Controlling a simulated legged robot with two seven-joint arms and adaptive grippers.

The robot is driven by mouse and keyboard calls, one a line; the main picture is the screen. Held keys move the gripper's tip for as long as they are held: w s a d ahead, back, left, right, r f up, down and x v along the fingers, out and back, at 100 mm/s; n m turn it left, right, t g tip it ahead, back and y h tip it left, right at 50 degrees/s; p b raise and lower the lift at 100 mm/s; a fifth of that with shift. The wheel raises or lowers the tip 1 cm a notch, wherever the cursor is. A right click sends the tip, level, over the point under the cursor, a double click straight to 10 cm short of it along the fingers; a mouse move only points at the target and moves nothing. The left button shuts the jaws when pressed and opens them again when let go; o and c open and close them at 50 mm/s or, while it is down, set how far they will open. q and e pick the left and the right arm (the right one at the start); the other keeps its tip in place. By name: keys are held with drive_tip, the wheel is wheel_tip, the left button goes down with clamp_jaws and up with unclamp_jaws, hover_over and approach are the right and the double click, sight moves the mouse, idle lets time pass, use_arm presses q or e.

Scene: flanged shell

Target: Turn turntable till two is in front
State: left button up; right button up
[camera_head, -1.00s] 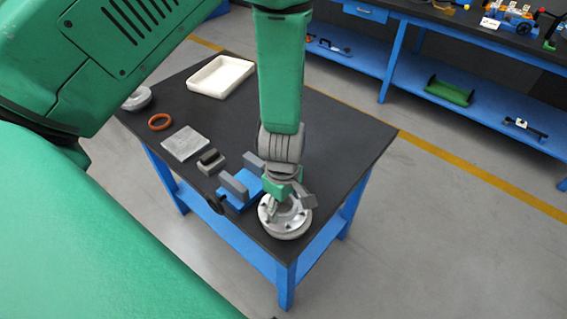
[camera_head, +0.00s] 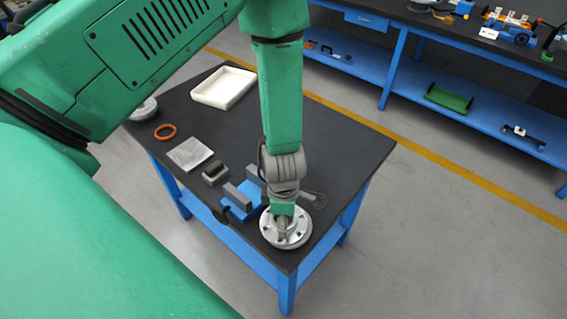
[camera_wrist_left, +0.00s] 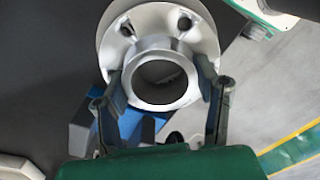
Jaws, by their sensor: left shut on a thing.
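A silver round flanged shell (camera_head: 298,236) with holes in its rim sits at the table's near corner. In the left wrist view the flanged shell (camera_wrist_left: 207,42) shows a raised hollow hub. My left gripper (camera_head: 283,226) comes down onto it from above. In the left wrist view my left gripper (camera_wrist_left: 162,88) has one finger on either side of the hub and is shut on it. I see no separate turntable under the shell and can read no number. My right gripper is not in view.
A blue fixture with grey blocks (camera_head: 238,198) stands close left of the shell. Further back on the table (camera_head: 330,145) are a dark block (camera_head: 215,173), a grey plate (camera_head: 189,153), an orange ring (camera_head: 165,131) and a white tray (camera_head: 222,86). The table's right part is clear.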

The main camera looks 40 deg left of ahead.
use_arm(q)
drive_tip(key=n, duration=0.2)
drive_tip(key=n+p, duration=0.1)
drive_tip(key=shift+s+d, duration=0.3)
drive_tip(key=shift+d+f+n, duration=0.1)
drive_tip(key=shift+n, duration=1)
drive_tip(key=o, duration=1.4)
drive_tip(key=shift+n, duration=0.4)
drive_tip(key=o, duration=0.4)
drive_tip(key=shift+w+f, duration=0.1)
drive_tip(key=shift+c, duration=0.2)
drive_tip(key=shift+w, duration=0.1)
